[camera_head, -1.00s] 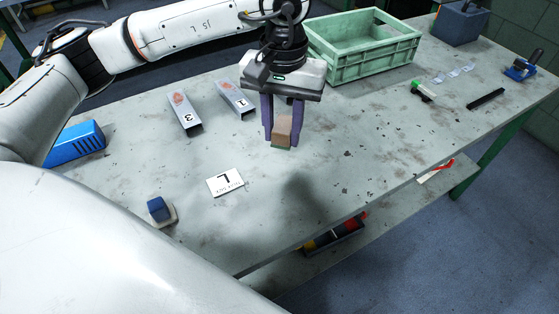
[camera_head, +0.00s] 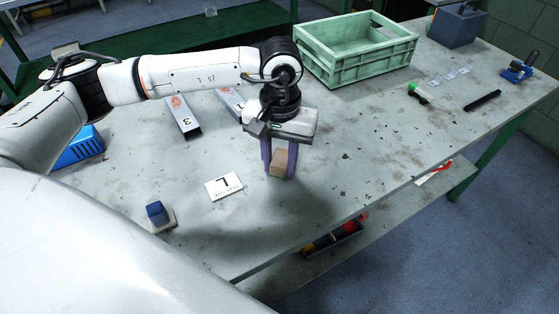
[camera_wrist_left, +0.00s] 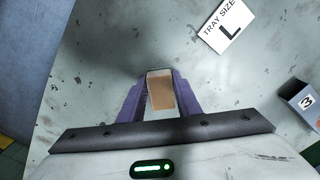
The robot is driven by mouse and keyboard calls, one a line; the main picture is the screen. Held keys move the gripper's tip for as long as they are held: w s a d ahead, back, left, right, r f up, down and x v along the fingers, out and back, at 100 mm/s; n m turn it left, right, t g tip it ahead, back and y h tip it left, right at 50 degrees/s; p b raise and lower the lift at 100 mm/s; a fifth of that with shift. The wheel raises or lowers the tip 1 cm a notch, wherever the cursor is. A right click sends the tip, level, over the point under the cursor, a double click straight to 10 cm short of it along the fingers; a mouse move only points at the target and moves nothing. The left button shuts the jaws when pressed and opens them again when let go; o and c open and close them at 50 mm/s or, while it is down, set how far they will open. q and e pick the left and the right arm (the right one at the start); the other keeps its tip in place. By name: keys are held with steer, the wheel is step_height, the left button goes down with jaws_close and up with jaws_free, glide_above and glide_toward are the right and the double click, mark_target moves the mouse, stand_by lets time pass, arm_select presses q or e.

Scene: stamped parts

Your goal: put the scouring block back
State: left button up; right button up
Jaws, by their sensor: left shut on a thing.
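The scouring block is a small tan-brown block (camera_head: 279,163) between the fingers of my left gripper (camera_head: 279,170), over the front middle of the bench. My left gripper is shut on it and points down. In the left wrist view the block (camera_wrist_left: 161,92) shows its tan face between the two purple fingers. I cannot tell whether its underside touches the bench. A white card (camera_head: 224,187) marked "L" lies left of the gripper; in the wrist view the card (camera_wrist_left: 229,25) reads "TRAY SIZE L". My right gripper is not in view.
A blue block on a pale base (camera_head: 158,215) stands near the front left edge. Metal channels, one marked 3 (camera_head: 184,118), lie behind the card. A green crate (camera_head: 360,70) stands at the back. The bench right of the gripper is mostly clear.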

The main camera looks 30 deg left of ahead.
mark_target(280, 163)
arm_select(q)
steer(key=o, duration=1)
steer(key=shift+r+p, duration=0.3)
steer(key=shift+p, duration=0.15)
step_height(280, 163, up, 12)
steer(key=b, duration=0.1)
steer(key=shift+f, duration=0.1)
